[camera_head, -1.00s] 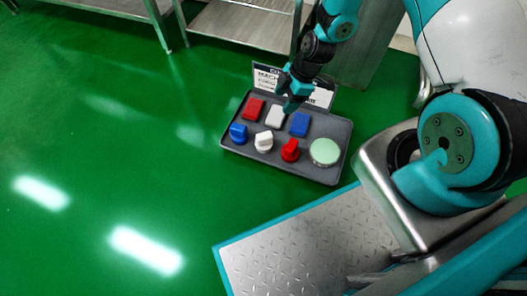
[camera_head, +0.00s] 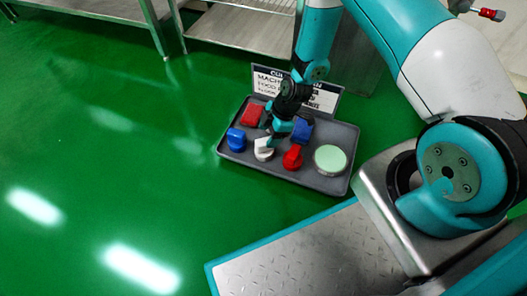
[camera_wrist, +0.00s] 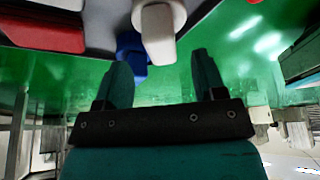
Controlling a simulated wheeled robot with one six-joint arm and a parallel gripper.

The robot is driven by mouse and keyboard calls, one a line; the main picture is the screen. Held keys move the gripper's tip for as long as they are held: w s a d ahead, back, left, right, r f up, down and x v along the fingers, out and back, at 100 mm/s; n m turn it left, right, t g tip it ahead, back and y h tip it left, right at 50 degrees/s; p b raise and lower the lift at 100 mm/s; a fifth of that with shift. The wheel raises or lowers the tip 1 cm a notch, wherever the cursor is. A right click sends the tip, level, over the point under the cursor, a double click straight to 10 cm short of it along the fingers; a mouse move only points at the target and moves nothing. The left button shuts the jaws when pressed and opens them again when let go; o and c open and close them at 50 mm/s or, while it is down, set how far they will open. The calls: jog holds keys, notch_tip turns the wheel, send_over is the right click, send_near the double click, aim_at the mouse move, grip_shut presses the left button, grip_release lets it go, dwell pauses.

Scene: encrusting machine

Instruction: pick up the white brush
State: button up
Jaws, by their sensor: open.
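The white brush (camera_head: 263,150) stands in the front row of the grey tray (camera_head: 322,183), between a blue one (camera_head: 236,140) and a red one (camera_head: 292,158). My gripper (camera_head: 271,136) is just above and behind the white brush and partly covers it. In the wrist view the white brush (camera_wrist: 159,32) shows at the top, with its rounded handle pointing toward the gap between my fingers. My gripper (camera_wrist: 162,75) is open there, with nothing between its fingertips. The handle looks short of the fingertips; contact cannot be told.
A red block (camera_head: 253,114) and a blue block (camera_head: 302,130) lie in the tray's back row. A pale green round item (camera_head: 330,159) is at the right. A sign (camera_head: 325,98) stands behind the tray. Metal tables (camera_head: 235,22) are at the back; green floor is clear at left.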

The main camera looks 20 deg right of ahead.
aim_at(264, 141)
jog(key=b+x, duration=0.3)
jog(key=x, duration=0.1)
jog(key=shift+f, duration=0.2)
jog(key=shift+r, duration=0.1)
jog(key=c, duration=1.1)
jog(key=shift+r, duration=0.15)
notch_tip(264, 141, up, 20)
jog(key=p, duration=1.1)
